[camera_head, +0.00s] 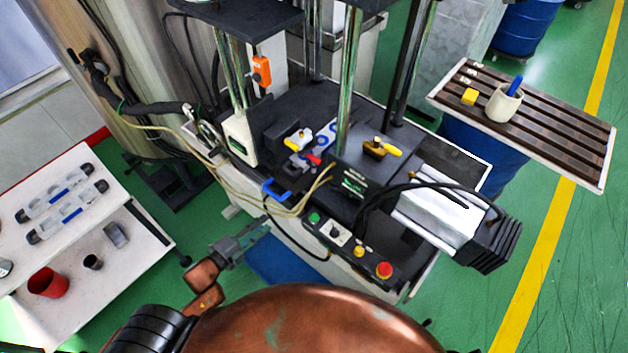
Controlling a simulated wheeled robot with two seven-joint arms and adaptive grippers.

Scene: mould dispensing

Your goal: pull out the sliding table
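The machine has a dark sliding table (262,146) between its upright columns, with small parts lying on it. A blue handle (277,190) sticks out at the machine's front edge, below the table. My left gripper (264,229) is in front of the machine, below and slightly left of the blue handle in the picture, and appears apart from it. Its fingers are small and seen at an angle, so I cannot tell whether they are open or shut. I see nothing held in it. My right gripper is out of view.
A control box with a red button (383,270) is at the machine's front right. Yellowish hoses (225,180) hang by the front. A white bench (75,265) stands left; a slatted table (560,125) stands right. Green floor is free at right.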

